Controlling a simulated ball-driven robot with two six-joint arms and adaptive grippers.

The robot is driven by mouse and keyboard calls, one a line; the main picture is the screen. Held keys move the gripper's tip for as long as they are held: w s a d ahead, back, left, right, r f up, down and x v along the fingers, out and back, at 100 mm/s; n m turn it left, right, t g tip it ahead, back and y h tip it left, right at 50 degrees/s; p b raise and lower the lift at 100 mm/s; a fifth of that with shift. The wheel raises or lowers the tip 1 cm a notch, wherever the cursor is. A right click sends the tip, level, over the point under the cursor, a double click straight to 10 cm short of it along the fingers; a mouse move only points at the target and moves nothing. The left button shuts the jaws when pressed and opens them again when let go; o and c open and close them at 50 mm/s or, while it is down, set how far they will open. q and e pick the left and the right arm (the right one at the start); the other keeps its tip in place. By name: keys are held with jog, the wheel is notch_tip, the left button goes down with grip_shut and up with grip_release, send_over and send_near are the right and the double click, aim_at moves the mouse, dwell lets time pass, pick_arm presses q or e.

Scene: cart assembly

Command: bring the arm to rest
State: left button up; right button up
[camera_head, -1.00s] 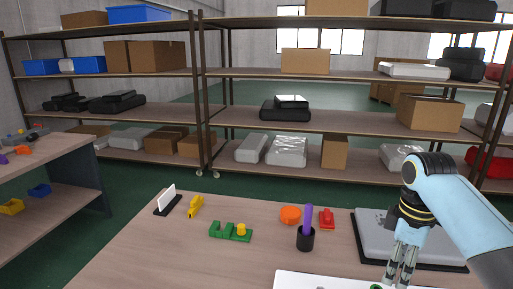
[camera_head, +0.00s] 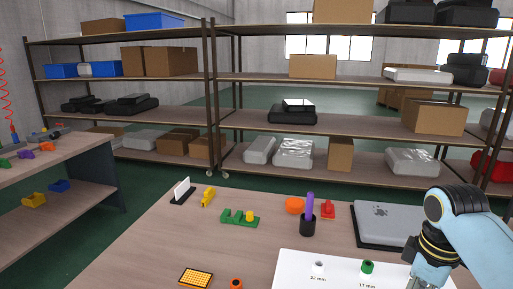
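My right arm comes in from the lower right of the head view. Its black wrist with yellow rings is over the right side of the wooden table (camera_head: 160,240), and the gripper below it is mostly cut off by the bottom edge, so its fingertips are hidden. My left arm and gripper are not in view.
On the table are a green part (camera_head: 238,219), an orange disc (camera_head: 294,205), a black cup (camera_head: 307,228) with a purple stick, a red part (camera_head: 328,210), a grey case (camera_head: 385,222) and a white board (camera_head: 310,278). Shelves (camera_head: 290,126) stand behind. The table's left-middle is clear.

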jog(key=s+a+r+m+t, duration=0.2)
jog(key=s+r+m, duration=0.15)
jog(key=s, duration=0.75)
jog(key=s+a+r+m+t, duration=0.1)
jog(key=s+r+m, duration=0.3)
jog(key=s, duration=0.8)
notch_tip(320, 180, down, 40)
jog(key=s+d+m+g+b, duration=0.1)
jog(key=s+d+b, duration=0.15)
jog(key=b, duration=0.95)
pick_arm(q)
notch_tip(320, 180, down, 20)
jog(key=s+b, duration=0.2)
jog(key=b, duration=0.6)
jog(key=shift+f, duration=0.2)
pick_arm(e)
jog(key=s+f, duration=0.8)
jog(key=f, duration=0.4)
jog(key=s+d+f+g, duration=0.1)
jog(key=s+f, duration=0.8)
jog(key=f, duration=0.2)
jog(key=shift+s+f+g+h, duration=0.25)
jog(key=shift+f+g+h, duration=0.05)
jog(key=shift+f, duration=0.1)
